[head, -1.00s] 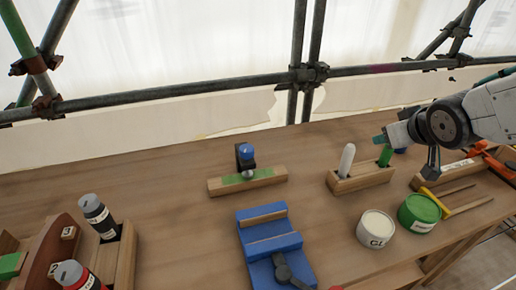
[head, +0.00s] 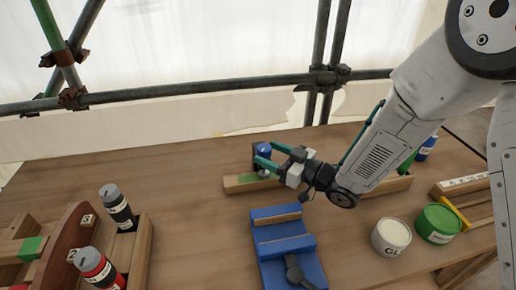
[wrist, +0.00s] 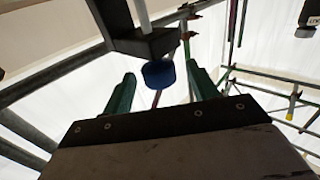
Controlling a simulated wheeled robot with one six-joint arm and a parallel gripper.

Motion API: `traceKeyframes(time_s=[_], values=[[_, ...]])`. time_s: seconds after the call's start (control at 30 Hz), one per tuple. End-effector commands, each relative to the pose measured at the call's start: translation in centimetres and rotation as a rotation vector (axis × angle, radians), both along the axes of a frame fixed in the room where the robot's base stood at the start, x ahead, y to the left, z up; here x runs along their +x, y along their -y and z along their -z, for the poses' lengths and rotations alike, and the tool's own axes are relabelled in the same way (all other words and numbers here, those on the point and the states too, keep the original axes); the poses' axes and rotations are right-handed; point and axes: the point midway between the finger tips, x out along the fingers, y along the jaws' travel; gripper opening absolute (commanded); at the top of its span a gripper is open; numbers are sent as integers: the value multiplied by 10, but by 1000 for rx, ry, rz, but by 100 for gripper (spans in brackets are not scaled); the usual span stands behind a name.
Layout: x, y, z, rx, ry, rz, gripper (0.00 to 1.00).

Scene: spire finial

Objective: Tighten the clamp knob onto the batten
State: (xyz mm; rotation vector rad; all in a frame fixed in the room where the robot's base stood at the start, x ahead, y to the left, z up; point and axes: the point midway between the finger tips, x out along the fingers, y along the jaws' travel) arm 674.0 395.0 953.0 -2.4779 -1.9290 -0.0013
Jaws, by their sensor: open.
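The clamp has a dark body and a blue knob (head: 264,149) on top. It stands on the wooden batten (head: 240,184), which has a green patch, near the back of the bench. My gripper (head: 266,155) reaches in from the right, its two teal fingers open at the knob. In the wrist view the blue knob (wrist: 158,74) shows between the spread fingertips (wrist: 163,82), with a gap on each side. The dark clamp body (wrist: 155,44) shows beside it.
A blue vise-like fixture (head: 285,240) stands in front of the batten. A white tin (head: 391,237) and a green tin (head: 437,223) stand to the right. Bottles in a wooden rack (head: 118,208) are at left. Scaffold pipes (head: 200,93) run behind the bench.

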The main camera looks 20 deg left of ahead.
Motion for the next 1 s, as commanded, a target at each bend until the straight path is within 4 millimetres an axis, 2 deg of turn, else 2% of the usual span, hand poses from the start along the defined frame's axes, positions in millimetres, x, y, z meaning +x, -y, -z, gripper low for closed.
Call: traceKeyframes(time_s=[0.1, 0.23, 0.4, 0.6, 0.63, 0.7, 0.8, 1.0], values=[[4, -20, 0, -1, 1, -1, 59], [9, -34, 0, -1, 1, 0, 59], [11, -42, 0, -1, 1, 3, 59], [11, -42, 0, -1, 1, 3, 59], [11, -42, 0, -1, 1, 3, 56], [11, -42, 0, -1, 1, 3, 36], [11, -42, 0, -2, 0, 3, 14], [11, -42, 0, -2, 0, 8, 14]])
